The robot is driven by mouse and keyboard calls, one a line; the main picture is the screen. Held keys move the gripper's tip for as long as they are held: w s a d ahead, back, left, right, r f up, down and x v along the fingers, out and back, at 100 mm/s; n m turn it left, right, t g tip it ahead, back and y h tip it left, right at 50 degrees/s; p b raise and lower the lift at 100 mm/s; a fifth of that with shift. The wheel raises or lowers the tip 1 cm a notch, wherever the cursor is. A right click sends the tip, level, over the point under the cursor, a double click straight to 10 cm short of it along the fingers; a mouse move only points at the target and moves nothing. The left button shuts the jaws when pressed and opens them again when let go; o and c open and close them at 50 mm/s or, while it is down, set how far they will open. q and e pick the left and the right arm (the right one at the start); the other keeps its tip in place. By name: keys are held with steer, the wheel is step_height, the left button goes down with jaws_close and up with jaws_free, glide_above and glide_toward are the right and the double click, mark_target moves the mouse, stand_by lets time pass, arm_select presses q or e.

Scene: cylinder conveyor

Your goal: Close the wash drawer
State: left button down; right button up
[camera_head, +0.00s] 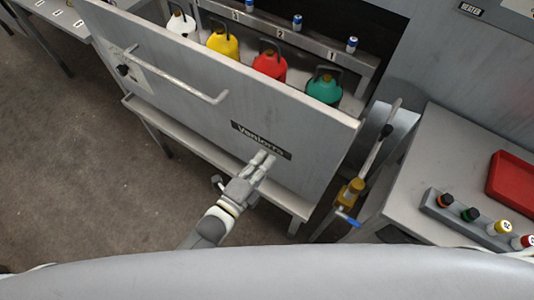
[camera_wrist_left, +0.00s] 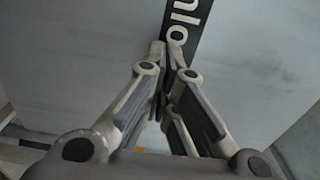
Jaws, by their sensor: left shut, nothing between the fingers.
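The wash drawer (camera_head: 190,75) stands pulled out, with a tall grey front panel and a bar handle (camera_head: 180,85) on its upper left part. Coloured jugs show in the gap behind the panel. My left gripper (camera_head: 266,158) is shut and empty, with its fingertips at the dark label (camera_head: 250,138) on the lower right of the panel. In the left wrist view the shut fingertips (camera_wrist_left: 168,45) are at the label (camera_wrist_left: 187,20), touching or very close to the panel (camera_wrist_left: 90,50). My right gripper is not in view.
Behind the panel stand white (camera_head: 181,24), yellow (camera_head: 222,42), red (camera_head: 269,66) and green (camera_head: 324,88) jugs. A lever with a yellow body (camera_head: 350,192) is right of the drawer. A grey table (camera_head: 440,150) at the right holds a red tray (camera_head: 512,176) and a rack of capped vials (camera_head: 470,222).

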arm_select(q)
steer(key=shift+x, duration=0.85)
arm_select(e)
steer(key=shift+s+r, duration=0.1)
